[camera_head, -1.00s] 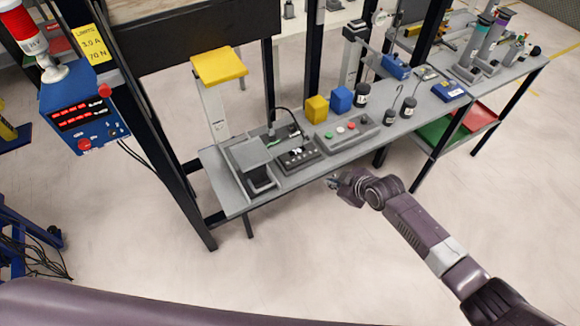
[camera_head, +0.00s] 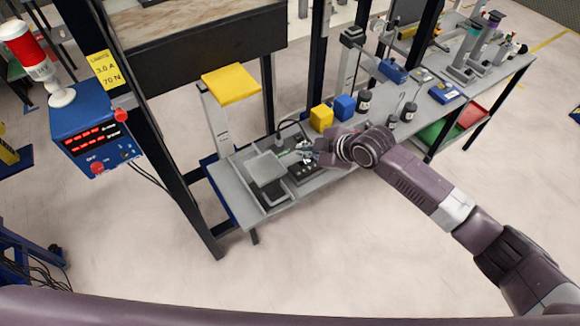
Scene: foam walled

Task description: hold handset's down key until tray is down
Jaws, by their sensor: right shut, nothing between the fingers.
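A dark handset-like box with small light keys (camera_head: 303,176) lies on the grey bench, partly hidden by my right gripper. My right gripper (camera_head: 311,158) is shut and empty, over the far part of this box. I cannot tell whether its fingertips touch a key, or which key is the down one. A square grey plate (camera_head: 266,168), perhaps the tray, stands raised just left of the box. A yellow plate (camera_head: 230,84) sits on a post behind it; I cannot tell which plate is the tray. My left gripper is not in view.
Yellow (camera_head: 321,118) and blue (camera_head: 344,107) blocks and a dark bottle (camera_head: 364,103) stand behind my right wrist. A blue control box (camera_head: 92,138) with red displays is at the left, by a dark upright post (camera_head: 165,150). The floor in front is clear.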

